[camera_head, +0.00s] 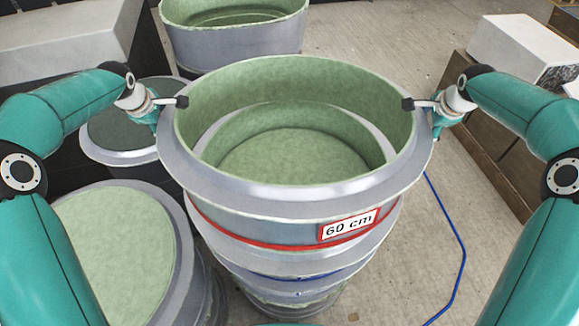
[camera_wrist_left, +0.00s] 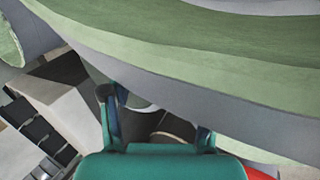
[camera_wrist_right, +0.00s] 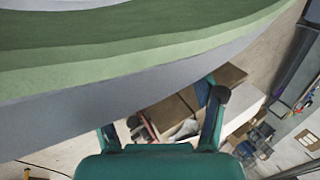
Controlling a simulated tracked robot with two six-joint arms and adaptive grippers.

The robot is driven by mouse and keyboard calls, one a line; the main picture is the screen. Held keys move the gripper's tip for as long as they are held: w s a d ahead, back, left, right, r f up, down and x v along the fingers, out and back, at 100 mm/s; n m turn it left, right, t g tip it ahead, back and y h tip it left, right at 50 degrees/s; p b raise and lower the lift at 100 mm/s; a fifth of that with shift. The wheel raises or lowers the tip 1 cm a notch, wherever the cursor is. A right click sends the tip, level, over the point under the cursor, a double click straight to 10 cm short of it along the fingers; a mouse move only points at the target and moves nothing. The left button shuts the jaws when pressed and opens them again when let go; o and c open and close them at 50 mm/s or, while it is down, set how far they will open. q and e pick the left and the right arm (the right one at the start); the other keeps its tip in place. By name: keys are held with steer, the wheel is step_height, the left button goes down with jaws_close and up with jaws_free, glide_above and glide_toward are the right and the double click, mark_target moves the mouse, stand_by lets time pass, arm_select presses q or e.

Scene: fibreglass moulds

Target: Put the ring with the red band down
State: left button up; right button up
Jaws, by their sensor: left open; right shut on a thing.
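The ring with the red band (camera_head: 262,229) is grey outside and green inside and carries a "60 cm" label. It stands level over the stack in the middle of the head view. Whether it rests on the stack cannot be told. My right gripper (camera_head: 420,105) is shut on its rim at the right. My left gripper (camera_head: 169,103) is at the rim on the left and is open, with one dark fingertip over the inner side. Below, a mould part with a blue band (camera_head: 290,277) shows. The ring's rim crosses the left wrist view (camera_wrist_left: 190,95) and right wrist view (camera_wrist_right: 150,105).
Another green-lined mould (camera_head: 235,40) stands behind. A round mould (camera_head: 110,245) stands at front left, and a smaller one (camera_head: 125,130) beyond it. White blocks on boxes (camera_head: 520,45) are at right. A blue hose (camera_head: 463,255) lies on otherwise clear floor at right.

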arm_select(q)
steer(key=shift+d+r, duration=0.1)
steer(key=shift+d, duration=0.7)
arm_select(e)
steer(key=shift+w+a+r, duration=0.1)
steer(key=shift+a, duration=0.6)
arm_select(q)
steer(key=shift+f, duration=0.25)
steer(key=shift+o, duration=0.4)
steer(key=shift+a+r, duration=0.15)
steer(key=shift+a, duration=0.65)
arm_select(e)
steer(key=shift+d, duration=1.05)
arm_select(q)
steer(key=o, duration=0.3)
steer(key=shift+s+a+r, duration=0.15)
steer(key=shift+a, duration=0.25)
arm_select(e)
steer(key=shift+d, duration=0.45)
steer(key=o, duration=0.6)
steer(key=shift+d, duration=0.1)
arm_select(q)
steer(key=shift+o, duration=0.2)
steer(key=shift+a, duration=0.1)
